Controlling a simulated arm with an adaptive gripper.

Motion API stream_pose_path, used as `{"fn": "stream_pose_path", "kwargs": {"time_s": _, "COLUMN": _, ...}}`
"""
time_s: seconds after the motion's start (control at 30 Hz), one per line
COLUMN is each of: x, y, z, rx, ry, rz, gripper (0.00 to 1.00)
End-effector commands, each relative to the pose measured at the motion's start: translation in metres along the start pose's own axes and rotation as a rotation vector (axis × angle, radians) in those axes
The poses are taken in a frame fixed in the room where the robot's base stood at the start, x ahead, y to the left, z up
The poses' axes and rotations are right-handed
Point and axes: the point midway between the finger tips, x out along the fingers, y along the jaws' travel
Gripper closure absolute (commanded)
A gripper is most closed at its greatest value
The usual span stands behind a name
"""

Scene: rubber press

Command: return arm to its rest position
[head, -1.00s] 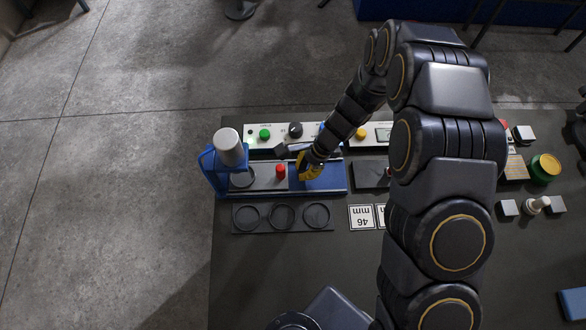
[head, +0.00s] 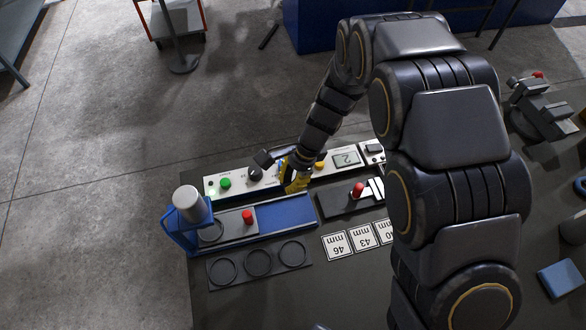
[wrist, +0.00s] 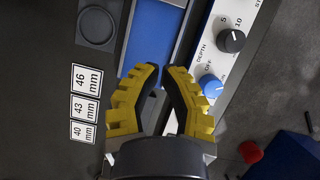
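My arm reaches from the lower right of the head view across the bench. My gripper (head: 292,188) has yellow and black fingers and is over the back edge of the blue press rail (head: 288,212), beside the control panel (head: 332,164). In the wrist view the gripper's two fingertips (wrist: 162,68) lie close together with a narrow gap, and I see nothing held between them. The blue press frame with its pale cylinder (head: 190,203) stands at the rail's left end. A grey slide with a red knob (head: 247,216) sits in the rail, to the left of the gripper.
The panel carries a green button (head: 225,183), a black depth knob (wrist: 231,40) and a blue knob (wrist: 210,86). A plate with several round recesses (head: 300,266) lies in front of the rail. Labels (head: 337,246) and a dark block with a red knob (head: 357,189) are to the right.

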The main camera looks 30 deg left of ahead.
Motion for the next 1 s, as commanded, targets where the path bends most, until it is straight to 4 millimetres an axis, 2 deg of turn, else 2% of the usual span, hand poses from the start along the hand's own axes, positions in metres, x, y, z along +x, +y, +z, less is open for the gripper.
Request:
{"fn": "stream_pose_path", "kwargs": {"time_s": 0.27, "x": -0.002, "y": 0.001, "z": 0.0, "rx": -0.002, "ry": 0.0, "rz": -0.001, "gripper": 1.0}}
{"fn": "stream_pose_path", "kwargs": {"time_s": 0.37, "x": -0.015, "y": 0.007, "z": -0.003, "rx": -0.022, "ry": 0.007, "rz": -0.007, "gripper": 1.0}}
{"fn": "stream_pose_path", "kwargs": {"time_s": 0.47, "x": -0.044, "y": 0.024, "z": -0.008, "rx": -0.067, "ry": 0.019, "rz": -0.013, "gripper": 1.0}}
{"fn": "stream_pose_path", "kwargs": {"time_s": 0.57, "x": -0.083, "y": 0.052, "z": -0.013, "rx": -0.138, "ry": 0.046, "rz": -0.023, "gripper": 1.0}}
{"fn": "stream_pose_path", "kwargs": {"time_s": 0.7, "x": -0.129, "y": 0.102, "z": -0.014, "rx": -0.241, "ry": 0.084, "rz": -0.015, "gripper": 1.0}}
{"fn": "stream_pose_path", "kwargs": {"time_s": 0.83, "x": -0.16, "y": 0.153, "z": -0.009, "rx": -0.328, "ry": 0.12, "rz": 0.006, "gripper": 1.0}}
{"fn": "stream_pose_path", "kwargs": {"time_s": 1.0, "x": -0.186, "y": 0.221, "z": 0.006, "rx": -0.433, "ry": 0.167, "rz": 0.05, "gripper": 1.0}}
